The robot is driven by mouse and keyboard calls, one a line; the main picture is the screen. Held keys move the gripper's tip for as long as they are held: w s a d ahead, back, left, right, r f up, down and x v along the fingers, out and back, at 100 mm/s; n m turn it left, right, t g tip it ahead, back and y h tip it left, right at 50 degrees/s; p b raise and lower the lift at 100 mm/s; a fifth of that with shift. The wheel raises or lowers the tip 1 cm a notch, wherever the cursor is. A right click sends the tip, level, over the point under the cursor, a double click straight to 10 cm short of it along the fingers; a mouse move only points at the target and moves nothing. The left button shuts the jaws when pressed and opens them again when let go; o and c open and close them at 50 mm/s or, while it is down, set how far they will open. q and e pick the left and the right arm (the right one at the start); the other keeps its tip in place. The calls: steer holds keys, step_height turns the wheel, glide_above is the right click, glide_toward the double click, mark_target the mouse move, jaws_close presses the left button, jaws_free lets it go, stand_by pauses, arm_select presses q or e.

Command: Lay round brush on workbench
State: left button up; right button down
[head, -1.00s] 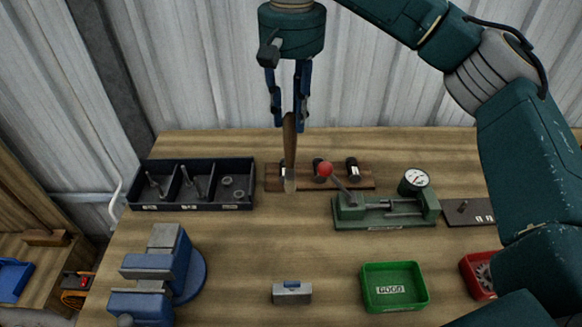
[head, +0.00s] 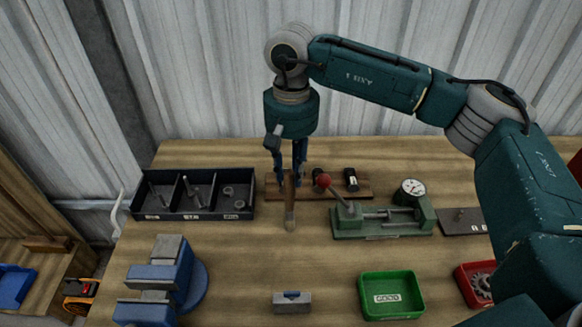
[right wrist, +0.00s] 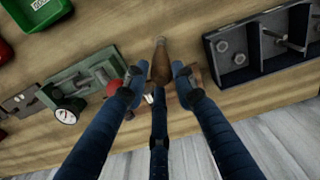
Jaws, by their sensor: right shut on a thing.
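The round brush (head: 290,210) has a brown wooden handle and a paler lower end. My right gripper (head: 289,180) is shut on its upper part, and the brush hangs below the fingers, roughly upright. In the right wrist view the brush (right wrist: 160,60) sticks out beyond the gripper (right wrist: 158,76). I cannot tell whether its lower end touches the workbench (head: 235,262). My left gripper is not in view.
Behind the brush is a wooden rack (head: 335,193) with black pieces. Left is a black divided tray (head: 200,213); right, a green gauge fixture (head: 380,228). A blue vise (head: 165,275), grey block (head: 292,300), green bin (head: 391,310) and red bin (head: 462,280) stand nearer. Bare wood lies before the brush.

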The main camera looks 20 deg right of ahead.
steer(key=shift+f, duration=0.15)
steer(key=c, duration=1.4)
jaws_free()
steer(key=shift+r, duration=0.6)
step_height(320, 180, up, 11)
steer(key=shift+r+b, duration=0.1)
steer(key=shift+b, duration=1.15)
